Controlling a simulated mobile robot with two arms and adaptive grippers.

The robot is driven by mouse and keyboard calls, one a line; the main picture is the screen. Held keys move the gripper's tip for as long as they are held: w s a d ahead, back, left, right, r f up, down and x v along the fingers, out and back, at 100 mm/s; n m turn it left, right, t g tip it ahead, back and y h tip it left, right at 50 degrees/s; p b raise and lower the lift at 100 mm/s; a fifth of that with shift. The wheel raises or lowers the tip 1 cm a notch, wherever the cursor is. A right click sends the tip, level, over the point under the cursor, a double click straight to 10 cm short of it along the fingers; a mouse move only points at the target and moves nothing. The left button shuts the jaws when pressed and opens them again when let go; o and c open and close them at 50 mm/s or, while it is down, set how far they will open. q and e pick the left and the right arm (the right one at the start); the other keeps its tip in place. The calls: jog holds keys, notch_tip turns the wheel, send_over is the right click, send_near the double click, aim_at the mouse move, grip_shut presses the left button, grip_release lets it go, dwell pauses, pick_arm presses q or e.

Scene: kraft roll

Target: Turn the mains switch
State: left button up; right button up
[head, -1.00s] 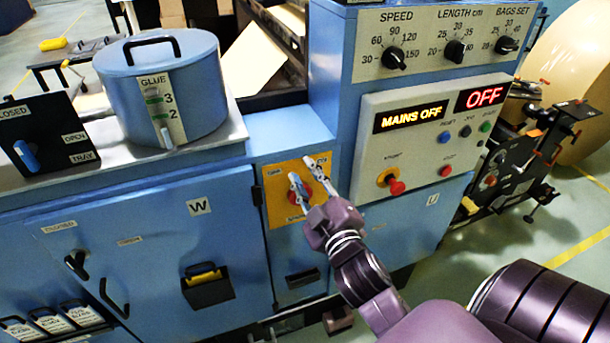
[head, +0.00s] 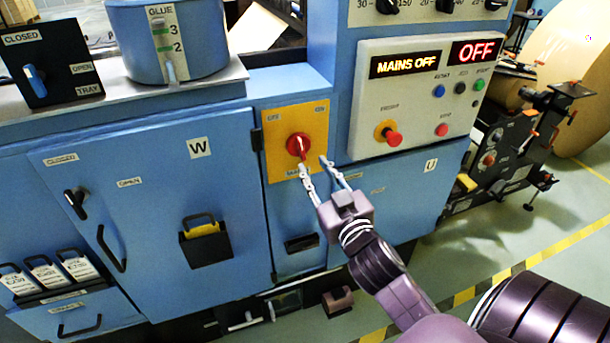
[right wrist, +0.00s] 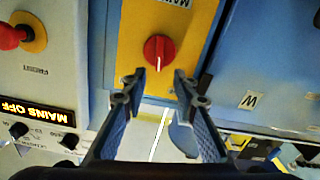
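The mains switch is a round red knob (head: 299,146) on a yellow plate (head: 318,117) on the blue machine front. In the right wrist view my right gripper (right wrist: 160,82) has a clear gap between the fingers, in line with the knob. The display (head: 405,64) reads MAINS OFF. My left gripper is not in view.
A red stop button (head: 393,139) and small coloured buttons sit on the panel right of the switch. A blue glue pot (head: 170,45) stands on the ledge at upper left. The blue door (head: 150,200) has handles. A paper roll (head: 565,80) is at far right.

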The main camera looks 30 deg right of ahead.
aim_at(302, 149)
jog(key=p+x, duration=0.1)
jog(key=x, duration=0.6)
jog(key=shift+d+f+p, duration=0.1)
jog(key=shift+d+p, duration=0.05)
jog(key=shift+p, duration=0.15)
jog(key=shift+w+d, duration=0.1)
jog(key=shift+w, duration=0.45)
jog(key=c, duration=0.6)
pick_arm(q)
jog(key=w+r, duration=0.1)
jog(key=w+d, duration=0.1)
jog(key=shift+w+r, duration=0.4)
pick_arm(e)
grip_shut()
